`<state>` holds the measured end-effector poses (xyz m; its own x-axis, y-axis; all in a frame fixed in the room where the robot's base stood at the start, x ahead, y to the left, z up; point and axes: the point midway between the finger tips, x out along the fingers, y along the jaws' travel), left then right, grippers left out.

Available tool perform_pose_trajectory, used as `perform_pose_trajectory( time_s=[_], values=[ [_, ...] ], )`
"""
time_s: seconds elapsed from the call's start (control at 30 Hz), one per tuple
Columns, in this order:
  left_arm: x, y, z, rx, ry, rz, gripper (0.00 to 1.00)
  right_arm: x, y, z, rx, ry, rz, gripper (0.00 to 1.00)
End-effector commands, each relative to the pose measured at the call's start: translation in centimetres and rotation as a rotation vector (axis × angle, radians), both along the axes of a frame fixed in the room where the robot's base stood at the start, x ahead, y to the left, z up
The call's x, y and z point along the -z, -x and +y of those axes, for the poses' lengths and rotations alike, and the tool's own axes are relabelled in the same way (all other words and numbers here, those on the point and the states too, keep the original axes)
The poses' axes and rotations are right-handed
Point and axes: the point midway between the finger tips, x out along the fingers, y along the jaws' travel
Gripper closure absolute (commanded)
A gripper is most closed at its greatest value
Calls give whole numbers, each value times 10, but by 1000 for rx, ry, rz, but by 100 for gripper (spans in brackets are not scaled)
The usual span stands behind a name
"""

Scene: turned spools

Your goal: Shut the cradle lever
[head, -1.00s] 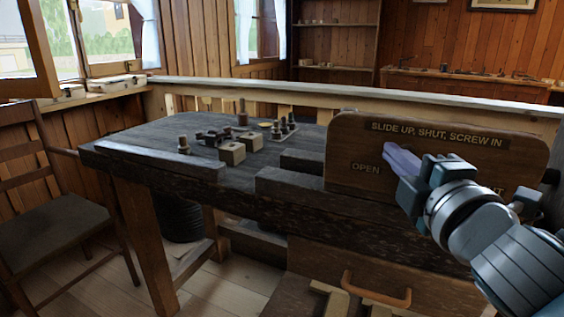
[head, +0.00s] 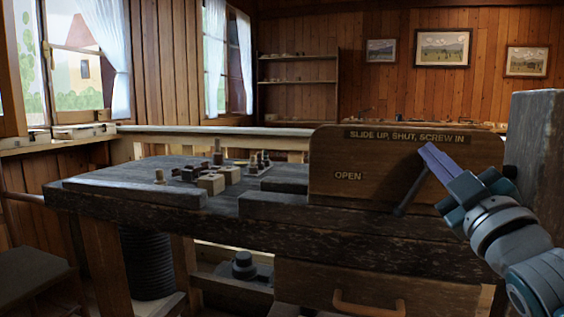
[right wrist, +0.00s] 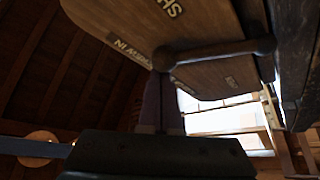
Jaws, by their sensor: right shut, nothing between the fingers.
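The cradle lever (head: 412,192) is a dark rod on the front of a brown wooden board (head: 335,155). It slants on the board between the word OPEN and my right gripper (head: 428,152). In the right wrist view the lever (right wrist: 215,50) crosses the board, one end right by my fingertips (right wrist: 163,80). The right gripper's purple fingers are shut and empty, close to the lever; I cannot tell whether they touch it. The gripper hides the board's lower right part in the head view. My left gripper is not in view.
The board reads SLIDE UP, SHUT, SCREW IN and stands on a dark workbench (head: 125,192). Wooden blocks and turned pieces (head: 212,182) stand on the bench to the left. A dark post (head: 535,140) rises right of the board. A drawer handle (head: 368,306) is below.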

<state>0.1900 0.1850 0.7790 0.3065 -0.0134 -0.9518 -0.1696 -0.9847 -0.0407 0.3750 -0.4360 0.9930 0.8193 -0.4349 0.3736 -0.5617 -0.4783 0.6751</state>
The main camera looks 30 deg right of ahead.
Motion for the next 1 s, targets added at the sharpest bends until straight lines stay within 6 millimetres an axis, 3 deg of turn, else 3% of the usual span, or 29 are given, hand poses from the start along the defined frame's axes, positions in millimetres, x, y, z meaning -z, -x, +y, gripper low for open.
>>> perform_pose_trajectory(
  time_s=[0.77,1.0],
  values=[
    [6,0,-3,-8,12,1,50,3,5,-4,-1,-48,-54,100],
    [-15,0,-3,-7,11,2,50,-21,-4,-5,-2,-48,-55,100]
  ],
)
